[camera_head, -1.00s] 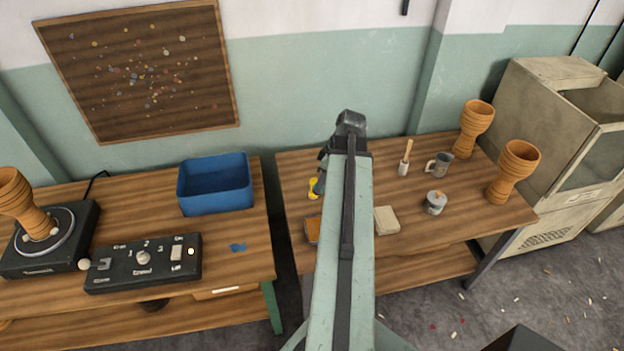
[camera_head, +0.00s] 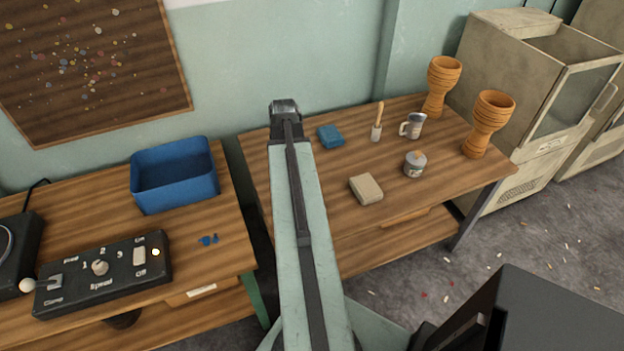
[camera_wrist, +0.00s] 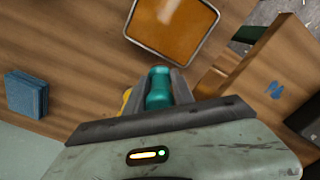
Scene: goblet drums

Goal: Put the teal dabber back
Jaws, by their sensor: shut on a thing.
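In the wrist view the teal dabber (camera_wrist: 158,88) is between the fingers of my gripper (camera_wrist: 162,82), which is shut on it. Its rounded top end points toward a metal-rimmed tray with an amber surface (camera_wrist: 172,25), a little apart from it in the picture. A yellow thing (camera_wrist: 126,100) shows just left of the fingers, mostly hidden. In the head view my arm hides the gripper, the dabber and the tray.
A blue block (camera_head: 330,136) lies right of my arm; a pale block (camera_head: 366,189), lidded pot (camera_head: 414,165), brush holder (camera_head: 376,133), grey mug (camera_head: 413,126) and goblet drums (camera_head: 488,125) stand farther right. A blue bin (camera_head: 176,176) is on the left table.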

